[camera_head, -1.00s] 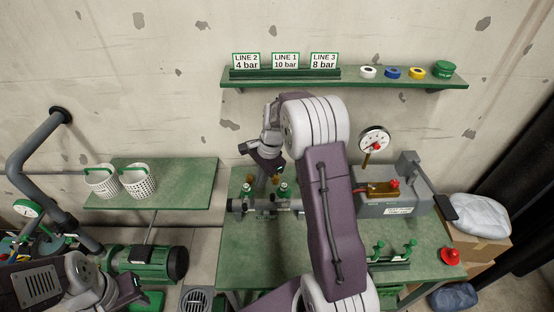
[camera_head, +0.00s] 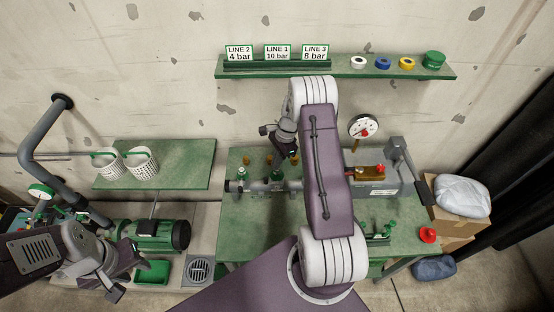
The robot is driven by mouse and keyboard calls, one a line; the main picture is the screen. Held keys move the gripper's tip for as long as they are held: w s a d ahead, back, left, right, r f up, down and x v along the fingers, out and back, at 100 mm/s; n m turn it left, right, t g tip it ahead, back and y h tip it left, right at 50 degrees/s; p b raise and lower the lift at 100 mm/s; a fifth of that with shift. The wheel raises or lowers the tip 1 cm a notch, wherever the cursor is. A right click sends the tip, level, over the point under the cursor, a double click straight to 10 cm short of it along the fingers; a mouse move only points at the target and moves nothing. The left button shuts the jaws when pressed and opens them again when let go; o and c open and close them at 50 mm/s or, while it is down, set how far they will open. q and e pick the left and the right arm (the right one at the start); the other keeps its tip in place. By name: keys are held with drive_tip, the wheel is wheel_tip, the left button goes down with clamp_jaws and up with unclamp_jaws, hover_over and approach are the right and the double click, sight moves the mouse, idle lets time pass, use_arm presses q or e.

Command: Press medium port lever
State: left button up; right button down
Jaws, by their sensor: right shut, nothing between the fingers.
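A grey pipe assembly (camera_head: 262,187) lies across the green workbench, with small green-topped fittings (camera_head: 277,175) and brass-coloured pieces behind it. A grey test unit (camera_head: 376,188) stands to its right, with a long lever (camera_head: 407,165) ending in a black handle at its right side. I cannot tell which part is the medium port lever. My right gripper (camera_head: 294,157) is shut and empty, pointing down above and behind the pipe's right part. My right arm hides the middle of the bench. My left gripper (camera_head: 124,284) hangs at lower left near the pump, away from the bench; its jaw opening is unclear.
A gauge (camera_head: 363,127) rises behind the test unit. A green rack (camera_head: 381,236) and red object (camera_head: 428,235) lie at the bench front. A wall shelf (camera_head: 340,70) holds line signs and coloured rolls. White baskets (camera_head: 144,163) stand on a left table (camera_head: 187,163). Boxes (camera_head: 455,225) stand right.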

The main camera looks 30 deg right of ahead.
drive_tip(key=p+x, duration=0.1)
drive_tip(key=x, duration=0.5)
drive_tip(key=shift+a, duration=0.15)
drive_tip(key=shift+f, duration=0.1)
drive_tip(key=shift+n, duration=0.4)
